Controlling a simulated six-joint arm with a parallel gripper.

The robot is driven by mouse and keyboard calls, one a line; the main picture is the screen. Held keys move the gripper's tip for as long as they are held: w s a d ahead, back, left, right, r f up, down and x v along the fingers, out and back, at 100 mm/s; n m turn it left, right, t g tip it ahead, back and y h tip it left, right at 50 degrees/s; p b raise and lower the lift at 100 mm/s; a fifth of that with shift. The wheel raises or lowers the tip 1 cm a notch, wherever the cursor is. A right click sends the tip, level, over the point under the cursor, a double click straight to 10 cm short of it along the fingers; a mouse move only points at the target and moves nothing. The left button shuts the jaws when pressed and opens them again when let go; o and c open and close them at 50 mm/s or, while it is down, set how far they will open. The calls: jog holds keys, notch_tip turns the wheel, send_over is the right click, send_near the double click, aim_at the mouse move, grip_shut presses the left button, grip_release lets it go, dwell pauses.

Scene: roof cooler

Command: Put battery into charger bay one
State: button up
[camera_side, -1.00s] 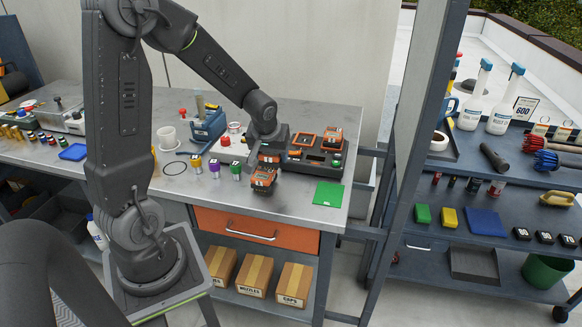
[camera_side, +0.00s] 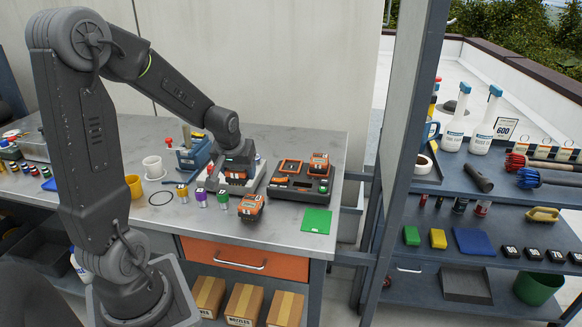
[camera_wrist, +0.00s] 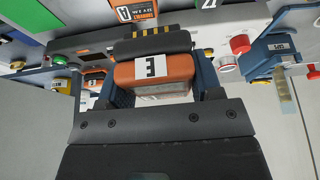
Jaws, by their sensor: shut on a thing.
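My gripper (camera_side: 236,163) is shut on an orange and black battery (camera_wrist: 155,72) with a white label bearing a black mark. In the side view it is above the back-middle of the bench, left of the dark case (camera_side: 299,196). The case has an orange-outlined area and a second orange-black battery (camera_side: 319,163) at its back right. A third orange-black battery (camera_side: 251,207) rests on the bench in front of the gripper. A pale grey unit (camera_side: 258,183) shows below the gripper, partly hidden. I cannot tell whether the held battery touches it, nor which bay is number one.
Several small coloured cylinders (camera_side: 201,198) stand left of the loose battery. A green mat (camera_side: 317,220) lies at the front right. The front bench strip has free room.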

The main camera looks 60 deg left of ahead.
jog(key=w+d+f+m+h, duration=0.1)
jog(key=w+d+m, duration=0.2)
jog(key=d, duration=0.3)
jog(key=w+d+f+m+t+h, duration=0.1)
jog(key=w+d+f+m, duration=0.1)
jog(key=d, duration=0.4)
jog(key=w+d+f+m+h, duration=0.1)
jog(key=w+d+f+m, duration=0.1)
jog(key=w+d+m, duration=0.2)
jog(key=shift+w+d, duration=1)
jog(key=shift+d, duration=0.1)
jog(key=s+a+r+n+y, duration=0.1)
jog(key=s+a+n, duration=0.2)
jog(key=a, duration=0.3)
jog(key=s+a+r+n+y, duration=0.1)
jog(key=s+a+r+n, duration=0.1)
jog(key=a, duration=0.4)
jog(key=s+a+r+n+y, duration=0.1)
jog(key=s+a+r+n, duration=0.1)
jog(key=s+a+n, duration=0.2)
jog(key=shift+s+a+g, duration=0.4)
jog(key=shift+s+a, duration=0.6)
jog(key=shift+a, duration=0.1)
jog(key=w+d+f, duration=0.4)
jog(key=w+d, duration=0.1)
jog(key=w+d+f, duration=0.3)
jog(key=shift+w, duration=0.25)
jog(key=shift+f, duration=1.75)
